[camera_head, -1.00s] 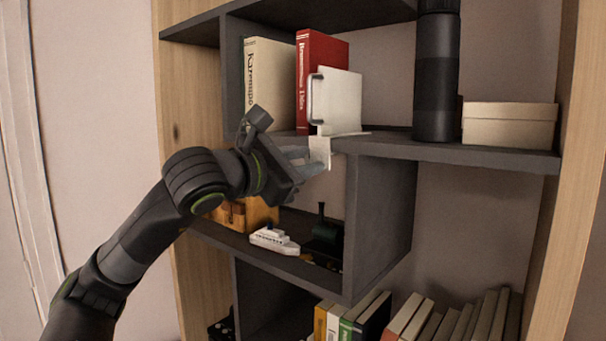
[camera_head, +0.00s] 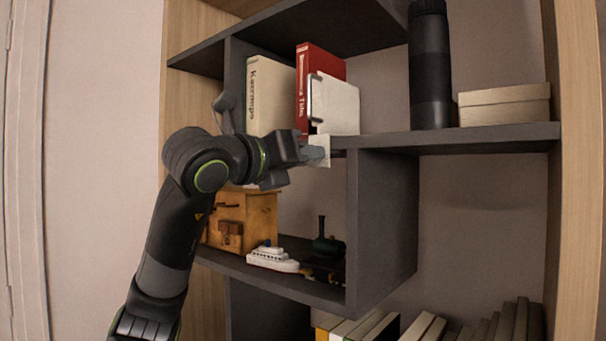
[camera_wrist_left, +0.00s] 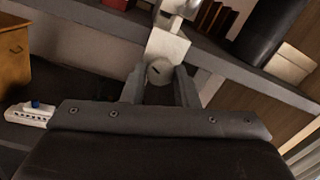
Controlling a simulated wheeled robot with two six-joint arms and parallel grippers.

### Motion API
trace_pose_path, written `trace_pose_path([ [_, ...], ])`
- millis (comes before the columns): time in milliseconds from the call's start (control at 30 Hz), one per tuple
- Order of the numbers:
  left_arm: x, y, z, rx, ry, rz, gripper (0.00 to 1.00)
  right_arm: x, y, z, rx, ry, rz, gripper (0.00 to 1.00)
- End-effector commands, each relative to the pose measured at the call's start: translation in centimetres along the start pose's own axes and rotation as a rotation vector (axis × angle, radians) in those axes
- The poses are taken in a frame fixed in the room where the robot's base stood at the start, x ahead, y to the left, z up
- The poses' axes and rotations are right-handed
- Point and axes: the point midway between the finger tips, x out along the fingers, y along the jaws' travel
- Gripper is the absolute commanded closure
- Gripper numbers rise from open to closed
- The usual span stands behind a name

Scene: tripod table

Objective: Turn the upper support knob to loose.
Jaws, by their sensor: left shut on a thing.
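A white device (camera_head: 338,106) with an upright panel and a silver handle stands at the front edge of the upper shelf, before a red book. Its lower white plate (camera_head: 322,143) hangs at the shelf edge and also shows in the left wrist view (camera_wrist_left: 166,46). A round grey knob (camera_wrist_left: 159,72) with a dark slot mark sits on that plate. My left gripper (camera_head: 318,152) reaches it from the left; in the left wrist view its fingers (camera_wrist_left: 159,82) are shut on the knob's two sides. In the head view the fingers hide the knob. My right gripper is out of view.
Books (camera_head: 271,97) stand behind the device. A dark cylinder (camera_head: 430,70) and a beige box (camera_head: 504,104) stand to its right. Below are a wooden box (camera_head: 258,215), a white toy boat (camera_head: 272,259) and a dark toy engine (camera_head: 326,246). A vertical divider (camera_head: 383,225) stands right of these.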

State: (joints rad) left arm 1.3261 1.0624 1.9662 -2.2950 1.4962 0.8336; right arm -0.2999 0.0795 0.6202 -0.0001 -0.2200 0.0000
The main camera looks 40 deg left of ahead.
Motion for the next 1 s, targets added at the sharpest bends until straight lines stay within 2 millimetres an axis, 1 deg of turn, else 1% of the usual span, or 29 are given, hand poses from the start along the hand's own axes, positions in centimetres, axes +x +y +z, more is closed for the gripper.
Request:
trace_pose_path([
  [33, 0.0, 0.0, -0.4, -0.045, -0.003, -0.001, 0.96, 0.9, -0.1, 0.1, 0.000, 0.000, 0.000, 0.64],
  [500, 0.0, 0.0, -0.3, -0.484, -0.024, 0.021, 0.96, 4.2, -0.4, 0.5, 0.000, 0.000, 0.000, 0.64],
  [800, 0.0, -0.1, -0.2, -0.705, -0.035, 0.033, 0.96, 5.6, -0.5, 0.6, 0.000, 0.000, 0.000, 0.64],
  [1000, 0.0, -0.1, -0.2, -0.795, -0.039, 0.038, 0.96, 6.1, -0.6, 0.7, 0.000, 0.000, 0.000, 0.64],
])
